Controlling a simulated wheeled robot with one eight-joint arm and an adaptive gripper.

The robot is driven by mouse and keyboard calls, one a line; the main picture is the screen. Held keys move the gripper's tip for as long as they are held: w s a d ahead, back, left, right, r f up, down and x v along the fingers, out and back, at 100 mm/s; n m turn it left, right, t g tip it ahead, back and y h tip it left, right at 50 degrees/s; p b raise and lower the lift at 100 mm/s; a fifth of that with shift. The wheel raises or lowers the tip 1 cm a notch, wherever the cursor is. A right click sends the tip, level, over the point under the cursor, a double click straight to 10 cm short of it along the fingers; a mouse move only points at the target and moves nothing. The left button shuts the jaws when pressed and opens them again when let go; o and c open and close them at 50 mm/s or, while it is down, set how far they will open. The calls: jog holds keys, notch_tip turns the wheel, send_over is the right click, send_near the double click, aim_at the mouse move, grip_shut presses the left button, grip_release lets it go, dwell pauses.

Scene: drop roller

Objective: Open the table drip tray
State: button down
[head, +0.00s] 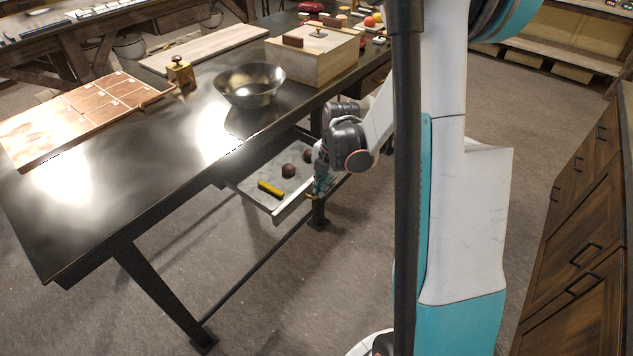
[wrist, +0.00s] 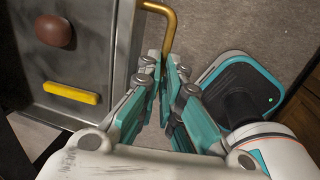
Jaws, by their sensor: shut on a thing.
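The drip tray (head: 293,208) is a grey drawer under the dark table (head: 130,205), sticking out from beneath its edge. It also fills the left of the wrist view (wrist: 92,62). A yellow block (head: 270,188) and two dark brown round things (head: 288,170) lie in it. A brass handle (wrist: 166,18) is on its front. My gripper (head: 318,188) is at the tray's front and is shut on this handle; the fingers (wrist: 168,72) hide the gripped part. The rear of the tray is hidden under the tabletop.
On the table are a metal bowl (head: 250,85), a wooden box (head: 312,58), a brass weight (head: 180,72) and a tiled board (head: 75,115). A wooden cabinet (head: 580,220) stands at the right. Table legs (head: 165,295) stand below. The floor before the tray is open.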

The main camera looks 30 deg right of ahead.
jog(key=c, duration=2)
grip_release()
jog(key=shift+f, duration=0.1)
notch_tip(320, 180, up, 12)
jog(key=s, duration=0.2)
jog(key=shift+d, duration=0.35)
